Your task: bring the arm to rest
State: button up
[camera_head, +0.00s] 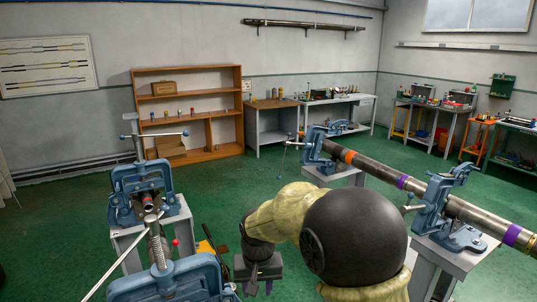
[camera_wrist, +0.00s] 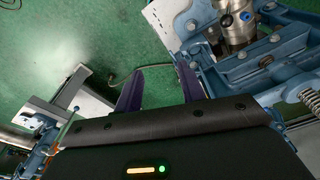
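My gripper (camera_head: 260,287) points down at the lower middle of the head view, beside the left pipe vises and apart from them. In the wrist view its two purple fingers (camera_wrist: 160,88) stand apart with only green floor between them, so it is open and empty. My arm is bent, and its dark elbow and yellowish links cover part of the floor and the area behind them in the head view.
A blue vise (camera_head: 142,180) stands on a grey stand at left, with another in front. Its metal parts also show close to my gripper in the wrist view (camera_wrist: 235,28). At right, a long pipe (camera_head: 385,174) rests in two blue vises. Green floor (camera_head: 240,190) lies open behind.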

jog(key=s+d+f+m+t, duration=0.1)
jog(key=s+d, duration=1.4)
jog(key=d, duration=0.3)
jog(key=shift+d+f, duration=0.15)
jog(key=shift+f, duration=0.2)
jog(key=shift+s, duration=0.1)
